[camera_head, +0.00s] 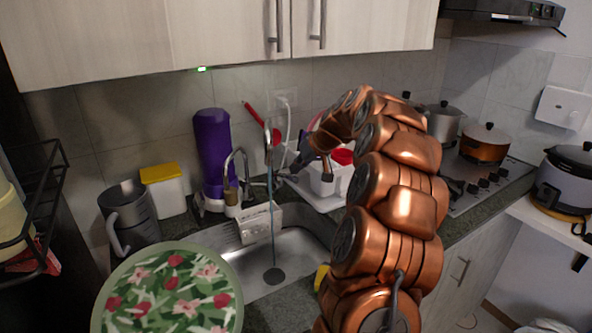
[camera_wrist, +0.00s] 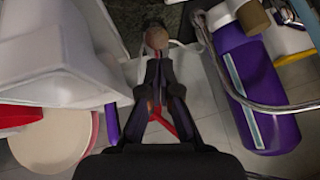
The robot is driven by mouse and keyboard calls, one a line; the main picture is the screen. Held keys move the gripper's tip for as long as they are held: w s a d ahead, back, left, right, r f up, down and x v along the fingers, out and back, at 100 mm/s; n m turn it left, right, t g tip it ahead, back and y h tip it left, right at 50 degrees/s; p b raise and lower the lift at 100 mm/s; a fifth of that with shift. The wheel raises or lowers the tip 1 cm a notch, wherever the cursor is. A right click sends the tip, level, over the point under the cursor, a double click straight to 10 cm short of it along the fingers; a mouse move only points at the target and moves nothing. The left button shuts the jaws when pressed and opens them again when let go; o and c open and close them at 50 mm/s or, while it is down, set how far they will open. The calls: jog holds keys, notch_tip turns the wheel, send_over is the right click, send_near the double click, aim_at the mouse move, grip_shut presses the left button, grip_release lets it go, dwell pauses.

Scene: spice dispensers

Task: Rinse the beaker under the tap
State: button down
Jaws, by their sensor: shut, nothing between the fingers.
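No beaker can be made out for certain. A grey metal jug with a handle (camera_head: 128,218) stands on the counter left of the sink. The chrome tap (camera_head: 240,160) rises behind the sink (camera_head: 300,252). A thin blue stream (camera_head: 272,225), apparently running water, falls to the drain. My gripper (camera_head: 284,177) is just right of the tap, above the sink's back edge. In the wrist view my gripper (camera_wrist: 156,85) has its fingers together and empty, with a round brownish knob (camera_wrist: 157,38) just beyond the tips.
A white container with red (camera_head: 330,178) sits right of my gripper. A floral plate (camera_head: 170,295) is at front left. A small white box (camera_head: 260,222) is at the sink's back edge. Cabinets (camera_head: 220,30) hang overhead.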

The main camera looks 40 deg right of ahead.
jog(key=shift+s+a+f+b, duration=0.1)
jog(key=shift+s+f+b, duration=0.1)
jog(key=shift+f+b, duration=0.65)
jog(key=shift+r, duration=0.3)
